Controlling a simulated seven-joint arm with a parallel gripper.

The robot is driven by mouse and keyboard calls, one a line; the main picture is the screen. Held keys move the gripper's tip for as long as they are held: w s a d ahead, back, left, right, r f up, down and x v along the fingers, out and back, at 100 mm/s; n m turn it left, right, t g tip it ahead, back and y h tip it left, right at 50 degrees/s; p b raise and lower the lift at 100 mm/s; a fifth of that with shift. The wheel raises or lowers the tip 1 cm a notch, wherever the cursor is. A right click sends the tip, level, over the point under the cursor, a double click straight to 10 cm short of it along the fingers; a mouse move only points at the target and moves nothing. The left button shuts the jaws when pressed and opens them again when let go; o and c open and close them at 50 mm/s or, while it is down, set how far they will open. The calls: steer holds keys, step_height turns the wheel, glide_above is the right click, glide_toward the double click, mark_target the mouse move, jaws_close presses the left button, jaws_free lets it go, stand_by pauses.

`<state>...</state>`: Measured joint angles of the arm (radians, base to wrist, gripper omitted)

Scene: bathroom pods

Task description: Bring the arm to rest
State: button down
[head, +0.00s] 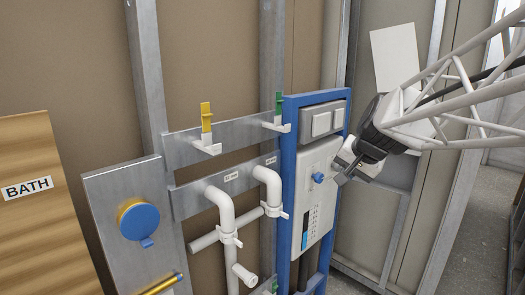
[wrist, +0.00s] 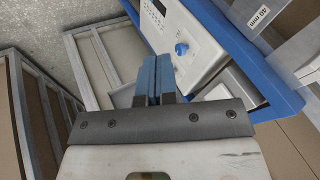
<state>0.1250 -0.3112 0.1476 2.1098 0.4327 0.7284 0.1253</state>
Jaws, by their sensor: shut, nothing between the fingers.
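My gripper (head: 342,178) is at the right in the head view, in front of the right side of the white panel in the blue frame. In the wrist view my gripper (wrist: 152,66) shows its two blue fingers side by side, pressed together with nothing between them. The white panel (head: 313,205) carries a blue knob (head: 318,178). In the wrist view the knob (wrist: 181,49) is to the right of the fingertips, apart from them in the picture. My arm's white lattice runs from the gripper to the upper right in the head view.
The blue frame (head: 288,150) holds the panel and a grey double-button plate (head: 322,121). White pipes (head: 224,215), a yellow tab (head: 206,117), a green tab (head: 279,103) and a blue round cap (head: 139,222) are to the left. Metal studs (head: 150,70) stand behind. Open floor (head: 465,235) shows at right.

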steer(key=s+a+f+n+g+h, duration=0.1)
steer(key=s+f, duration=0.5)
steer(key=s, duration=0.8)
steer(key=s+f+n+g+h, duration=0.1)
steer(key=s+f+n, duration=0.3)
steer(key=s, duration=1)
steer(key=shift+a+f+n+g+h, duration=0.3)
steer(key=shift+a+f+g+h, duration=0.1)
steer(key=shift+f+g, duration=0.4)
